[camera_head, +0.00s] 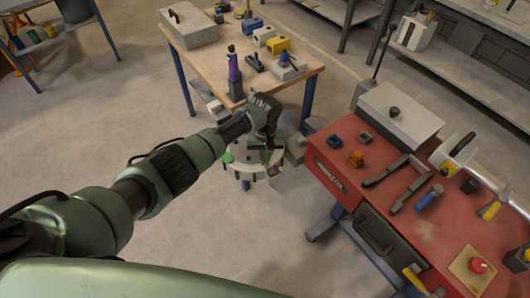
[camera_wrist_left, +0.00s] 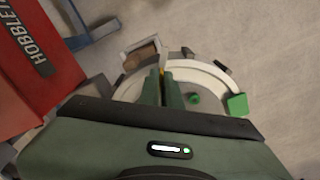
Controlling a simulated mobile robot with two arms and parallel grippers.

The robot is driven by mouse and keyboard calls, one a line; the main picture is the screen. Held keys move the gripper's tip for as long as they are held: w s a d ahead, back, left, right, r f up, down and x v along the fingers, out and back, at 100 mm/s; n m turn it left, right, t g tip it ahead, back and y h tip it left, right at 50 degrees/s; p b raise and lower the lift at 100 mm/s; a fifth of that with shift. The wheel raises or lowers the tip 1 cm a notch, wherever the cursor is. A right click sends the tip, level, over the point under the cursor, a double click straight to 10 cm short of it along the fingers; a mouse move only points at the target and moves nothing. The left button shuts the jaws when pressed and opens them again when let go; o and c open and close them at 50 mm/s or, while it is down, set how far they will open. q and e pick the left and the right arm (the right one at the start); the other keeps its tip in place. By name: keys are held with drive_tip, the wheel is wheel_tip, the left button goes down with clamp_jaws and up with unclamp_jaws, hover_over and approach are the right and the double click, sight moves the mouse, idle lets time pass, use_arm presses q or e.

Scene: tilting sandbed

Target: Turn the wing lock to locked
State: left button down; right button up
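The round sandbed (camera_head: 244,171) has a pale rim and stands low on the floor between the wooden table and the red bench. Its pale rim (camera_wrist_left: 219,78) also curves behind my fingers in the left wrist view. My left gripper (camera_head: 266,143) is over the sandbed, pointing down. In the left wrist view its two green fingers (camera_wrist_left: 162,76) are close together, with a small yellow spot by the tips. I cannot tell whether they touch or hold anything. I cannot make out the wing lock for certain; the fingers may hide it. My right gripper is not in view.
A green block (camera_wrist_left: 237,104) and a green knob (camera_wrist_left: 194,98) are at the sandbed's right side in the wrist view. A brown block (camera_wrist_left: 140,56) is at its left. The red bench (camera_head: 335,178) stands close right, the wooden table (camera_head: 205,62) behind. Floor at left is clear.

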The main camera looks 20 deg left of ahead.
use_arm(q)
drive_tip(key=n+p, duration=0.2)
drive_tip(key=n, duration=0.1)
drive_tip(key=shift+r+n, duration=0.2)
drive_tip(key=shift+n, duration=0.1)
drive_tip(key=shift+w+n+p, duration=0.1)
drive_tip(key=shift+n+p, duration=0.6)
drive_tip(key=shift+n, duration=0.7)
drive_tip(key=c, duration=1.6)
unclamp_jaws()
drive_tip(key=shift+f, duration=0.1)
drive_tip(key=shift+r, duration=3.9)
